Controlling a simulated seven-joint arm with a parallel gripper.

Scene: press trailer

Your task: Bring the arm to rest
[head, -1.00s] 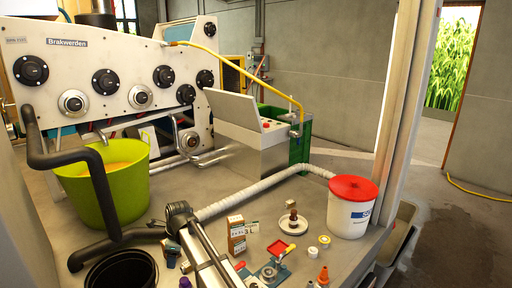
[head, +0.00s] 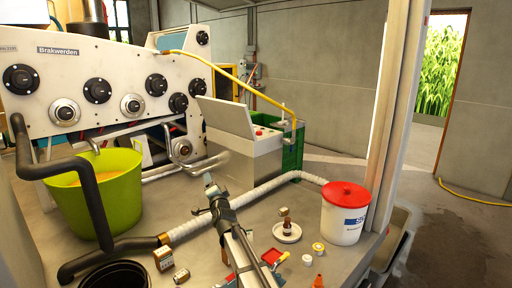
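My arm rises from the bottom edge of the head view over the worktop. Its far end, with my gripper (head: 208,181), points up and away toward the grey control box. The gripper looks small and dark there, and I cannot make out whether its fingers are apart. I see nothing clearly held in it. The arm covers part of the worktop and some small items behind it.
A lime green tub (head: 108,205) stands left, beside a dark bent pipe (head: 92,195). A white bucket with red lid (head: 344,213) stands right. A pale hose (head: 265,188) crosses behind.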

